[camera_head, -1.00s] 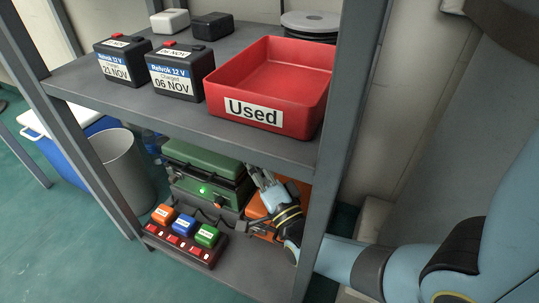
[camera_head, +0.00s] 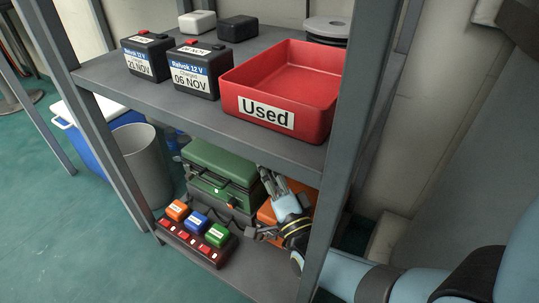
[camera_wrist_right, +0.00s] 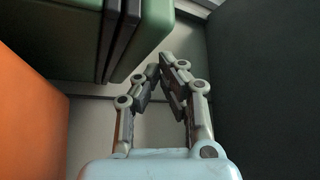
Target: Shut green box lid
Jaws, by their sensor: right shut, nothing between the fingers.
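The green box (camera_head: 207,188) stands on the lower shelf. Its green lid (camera_head: 221,160) lies over it, with a dark band between lid and body; I cannot tell whether it is fully shut. In the right wrist view the green box (camera_wrist_right: 62,35) is at the top left, its two dark rims close together. My right gripper (camera_head: 266,173) is shut and empty, just right of the box under the upper shelf. In the wrist view the right gripper's fingertips (camera_wrist_right: 162,68) meet near the box's lower corner, without clear contact. My left gripper is not in view.
An orange case (camera_head: 266,212) is beside my right gripper. A charger with coloured blocks (camera_head: 193,242) sits at the lower shelf's front. The upper shelf (camera_head: 190,117) holds a red "Used" bin (camera_head: 310,128) and batteries (camera_head: 195,80). A shelf post (camera_head: 345,150) stands close to my right arm.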

